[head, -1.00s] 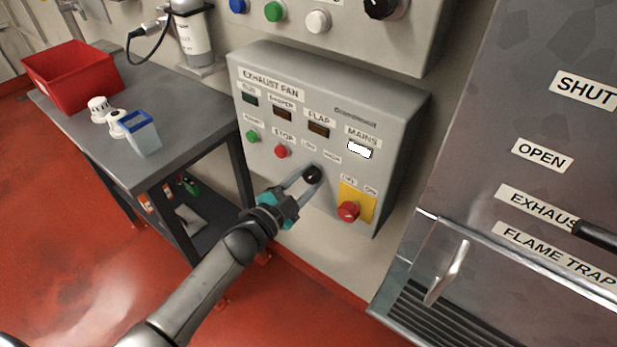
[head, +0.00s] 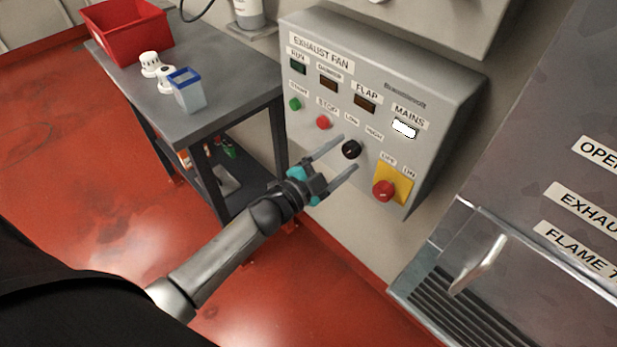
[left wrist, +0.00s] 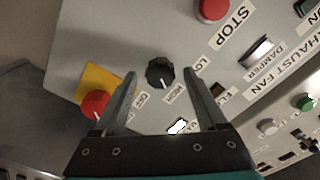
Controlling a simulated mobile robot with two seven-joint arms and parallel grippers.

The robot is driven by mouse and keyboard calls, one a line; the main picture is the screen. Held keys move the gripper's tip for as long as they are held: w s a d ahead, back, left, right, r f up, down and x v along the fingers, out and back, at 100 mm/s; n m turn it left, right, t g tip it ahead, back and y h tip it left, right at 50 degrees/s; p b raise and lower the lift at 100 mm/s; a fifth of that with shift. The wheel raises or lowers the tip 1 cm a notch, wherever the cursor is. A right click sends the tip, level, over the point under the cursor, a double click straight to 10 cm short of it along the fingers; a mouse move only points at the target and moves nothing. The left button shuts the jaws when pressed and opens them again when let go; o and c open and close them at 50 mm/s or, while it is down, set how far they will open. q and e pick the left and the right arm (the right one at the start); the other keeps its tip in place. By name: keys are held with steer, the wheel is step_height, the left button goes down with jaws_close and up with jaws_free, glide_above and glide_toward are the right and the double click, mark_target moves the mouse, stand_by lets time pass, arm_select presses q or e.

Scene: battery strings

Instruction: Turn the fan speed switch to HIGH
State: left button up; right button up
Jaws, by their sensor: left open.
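The fan speed switch is a round black knob (head: 351,149) on the grey EXHAUST FAN panel (head: 440,95), below the LOW and HIGH labels. It also shows in the left wrist view (left wrist: 160,72), where its white mark points toward the HIGH label (left wrist: 172,95). My left gripper (head: 346,153) is open, one finger on each side of the knob. In the left wrist view its fingertips (left wrist: 159,76) flank the knob with gaps on both sides. My right gripper is not in view.
A red emergency-type knob (head: 384,190) on a yellow plate sits just right of the switch. Red STOP (head: 323,122) and green START (head: 295,104) buttons are to the left. A grey table (head: 205,118) with a red bin (head: 125,30) stands left. A metal handle (head: 480,264) is at right.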

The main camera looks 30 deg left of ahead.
arm_select(q)
steer(key=p+v, duration=0.1)
steer(key=v, duration=1.2)
steer(key=shift+s+r, duration=0.1)
steer(key=s+a+f+n+g+y, duration=0.1)
steer(key=s+f+n+g+y, duration=0.3)
steer(key=f, duration=0.9)
steer(key=s+a+f+n+g+y, duration=0.25)
steer(key=s+f+n, duration=0.2)
steer(key=f, duration=0.85)
steer(key=s+d+f+n+g, duration=0.1)
steer(key=s+f+g, duration=0.3)
steer(key=s, duration=0.8)
steer(key=s+d+f+n+g, duration=0.2)
steer(key=s+f+g, duration=0.3)
steer(key=s+f, duration=0.4)
steer(key=s+d, duration=0.1)
steer(key=s, duration=0.2)
steer(key=shift+d+f, duration=0.25)
steer(key=shift+d, duration=0.05)
steer(key=shift+w+g, duration=0.1)
steer(key=shift+g, duration=0.15)
